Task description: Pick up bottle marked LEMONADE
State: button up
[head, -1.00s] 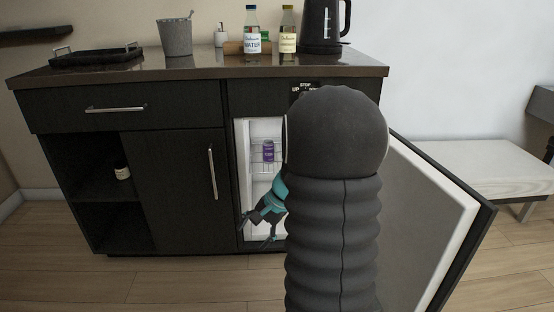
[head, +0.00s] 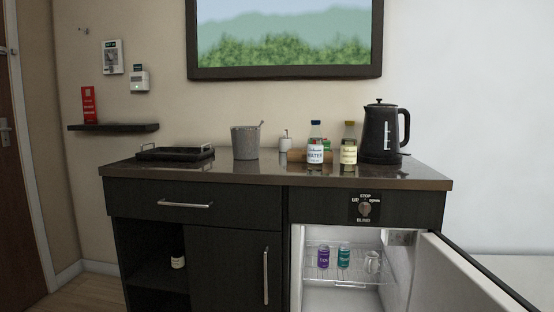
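Two glass bottles stand upright on the dark counter (head: 226,170), in front of the wall and left of the kettle. The right one (head: 349,152) has a pale yellow label and a dark yellowish cap; its lettering is too small to read surely. The left one (head: 315,153) has a white label reading WATER and a blue-green cap. A small gap separates them. No bottle clearly reads LEMONADE at this size. My gripper and arm are not in view.
A black kettle (head: 380,134) stands just right of the bottles. The fridge door (head: 462,274) stands open, with cans (head: 323,257) and a mug inside.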

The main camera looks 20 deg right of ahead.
aim_at(348, 157)
jog(key=u, duration=0.9)
jog(key=i, duration=2.95)
jog(key=z, duration=4.25)
